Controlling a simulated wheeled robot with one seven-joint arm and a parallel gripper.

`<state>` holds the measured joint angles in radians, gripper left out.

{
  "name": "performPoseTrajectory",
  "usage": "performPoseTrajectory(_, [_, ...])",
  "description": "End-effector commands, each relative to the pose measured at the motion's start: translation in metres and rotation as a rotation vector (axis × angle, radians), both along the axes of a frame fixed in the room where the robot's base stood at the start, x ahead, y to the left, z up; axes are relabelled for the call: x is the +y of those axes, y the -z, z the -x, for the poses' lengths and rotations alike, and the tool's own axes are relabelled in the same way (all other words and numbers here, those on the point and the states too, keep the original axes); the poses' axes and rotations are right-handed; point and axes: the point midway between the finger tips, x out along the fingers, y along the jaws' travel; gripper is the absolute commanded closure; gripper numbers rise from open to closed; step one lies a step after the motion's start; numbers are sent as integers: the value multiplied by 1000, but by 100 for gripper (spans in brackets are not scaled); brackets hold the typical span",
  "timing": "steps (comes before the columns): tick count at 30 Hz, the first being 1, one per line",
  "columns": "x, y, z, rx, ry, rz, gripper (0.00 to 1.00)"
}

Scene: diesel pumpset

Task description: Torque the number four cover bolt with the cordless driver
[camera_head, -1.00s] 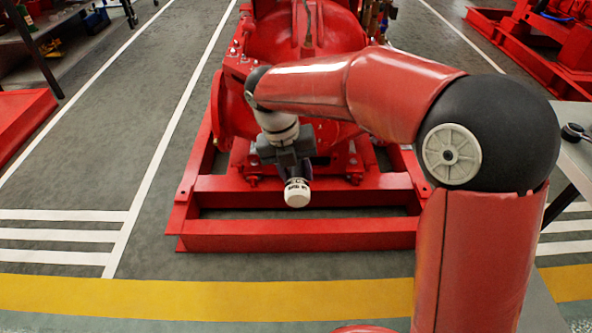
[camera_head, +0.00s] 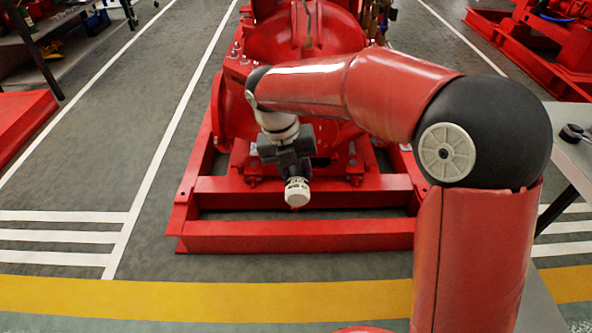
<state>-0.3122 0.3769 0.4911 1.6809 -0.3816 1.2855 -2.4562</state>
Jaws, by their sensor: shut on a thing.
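The red pumpset (camera_head: 335,25) stands on its red base frame (camera_head: 300,236) in the middle of the head view. My gripper (camera_head: 287,155) is in front of the pump body, above the frame's front opening. It is shut on the cordless driver, whose pale round end (camera_head: 297,192) points down toward me. The rest of the driver is mostly hidden by the dark gripper. Several small bolts show on the flange (camera_head: 238,50) at the pump's left; I cannot tell which is number four. My arm covers much of the pump's middle and right.
A grey table (camera_head: 575,140) with a small dark item stands at the right edge. A workbench (camera_head: 50,40) with clutter is at the upper left, and another red machine (camera_head: 545,40) at the upper right. The marked floor left of the frame is clear.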

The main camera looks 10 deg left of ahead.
Motion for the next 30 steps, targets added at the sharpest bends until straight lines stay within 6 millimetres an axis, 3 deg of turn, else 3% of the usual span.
performPoseTrajectory(11, [1, -3, -1, -13, -3, -6, 100])
performPoseTrajectory(30, [-9, -2, 41, -6, -3, -3, 100])
